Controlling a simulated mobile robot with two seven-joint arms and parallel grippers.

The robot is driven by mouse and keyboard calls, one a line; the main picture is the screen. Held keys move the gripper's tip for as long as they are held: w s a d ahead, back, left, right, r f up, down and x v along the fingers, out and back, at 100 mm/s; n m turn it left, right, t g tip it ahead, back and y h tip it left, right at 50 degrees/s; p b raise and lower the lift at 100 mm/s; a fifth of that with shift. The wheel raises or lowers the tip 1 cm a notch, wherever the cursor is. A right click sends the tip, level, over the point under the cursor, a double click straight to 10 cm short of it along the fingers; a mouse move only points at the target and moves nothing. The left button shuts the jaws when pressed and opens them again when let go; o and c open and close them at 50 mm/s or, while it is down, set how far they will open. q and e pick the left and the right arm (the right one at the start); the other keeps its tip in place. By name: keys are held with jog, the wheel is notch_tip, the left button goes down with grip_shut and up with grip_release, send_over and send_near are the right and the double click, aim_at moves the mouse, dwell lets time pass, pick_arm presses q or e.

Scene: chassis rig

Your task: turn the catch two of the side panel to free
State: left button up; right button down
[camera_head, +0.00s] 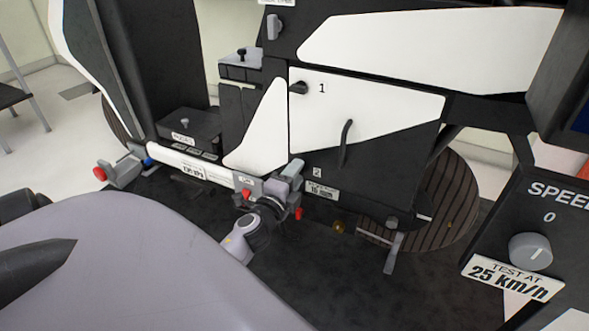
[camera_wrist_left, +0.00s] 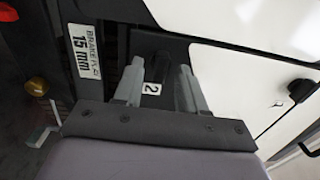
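The side panel (camera_head: 395,108) is white above and black below, with a curved black handle (camera_head: 345,142). Catch one (camera_head: 298,87) is a small dark knob beside the number 1. The number 2 label (camera_head: 317,171) is low on the panel. My left gripper (camera_head: 285,178) is just left of this label and hides catch two in the head view. In the left wrist view, dark catch two (camera_wrist_left: 157,66) shows between the two separated grey fingers, above the 2 label (camera_wrist_left: 151,88). I cannot tell whether the fingers touch it. My right gripper is not in view.
A white bar (camera_head: 190,168) with red-tipped clamp parts runs low along the left. A brake label (camera_head: 322,190) is right of the gripper. A striped wheel (camera_head: 450,205) and the speed-knob box (camera_head: 530,250) stand at right.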

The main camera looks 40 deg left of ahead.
pick_arm(q)
jog(key=shift+s, duration=0.15)
jog(key=v, duration=0.7)
dwell(0.5)
